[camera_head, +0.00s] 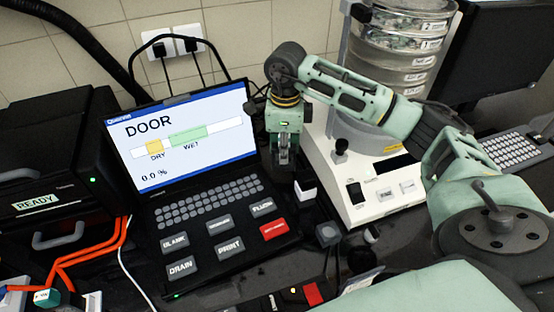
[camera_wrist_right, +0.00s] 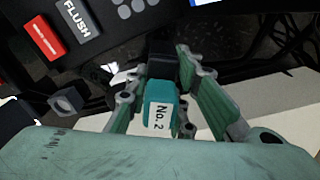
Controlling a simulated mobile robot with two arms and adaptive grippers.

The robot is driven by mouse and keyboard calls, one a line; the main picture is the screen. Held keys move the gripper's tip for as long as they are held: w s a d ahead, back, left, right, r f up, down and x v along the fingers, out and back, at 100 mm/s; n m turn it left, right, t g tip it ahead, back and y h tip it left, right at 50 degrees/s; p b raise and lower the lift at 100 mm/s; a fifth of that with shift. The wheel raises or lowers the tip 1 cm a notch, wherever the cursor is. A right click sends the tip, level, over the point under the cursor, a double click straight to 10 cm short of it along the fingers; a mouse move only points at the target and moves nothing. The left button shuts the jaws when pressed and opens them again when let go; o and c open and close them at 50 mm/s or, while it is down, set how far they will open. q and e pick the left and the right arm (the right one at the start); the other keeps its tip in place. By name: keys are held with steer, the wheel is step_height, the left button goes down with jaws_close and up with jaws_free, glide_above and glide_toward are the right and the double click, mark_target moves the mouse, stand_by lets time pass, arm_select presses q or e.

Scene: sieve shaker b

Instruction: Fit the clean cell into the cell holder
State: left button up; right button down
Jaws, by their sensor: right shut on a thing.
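My right gripper (camera_head: 284,157) points down in front of the right edge of the laptop-like instrument. In the right wrist view, the gripper (camera_wrist_right: 163,68) is shut on a teal-topped piece labelled No. 2 (camera_wrist_right: 160,108), which appears to be the cell. A dark part shows between the fingertips beyond it; I cannot tell whether that is the cell's body or something behind it. A small grey block (camera_head: 328,234) with a round feature on top stands on the bench and also shows in the wrist view (camera_wrist_right: 68,101). I cannot clearly identify the cell holder. My left gripper is not in view.
The instrument's screen (camera_head: 180,140) reads DOOR, with keys below it. The white sieve shaker (camera_head: 372,190) stands close on the right. A small black-and-white block (camera_head: 304,189) is just below the gripper. A black READY unit (camera_head: 50,170) and orange cables (camera_head: 100,250) are at left.

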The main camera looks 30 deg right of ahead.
steer(key=shift+f+p, duration=0.4)
steer(key=shift+f, duration=1.8)
steer(key=c, duration=1.5)
jaws_free()
steer(key=shift+c, duration=0.2)
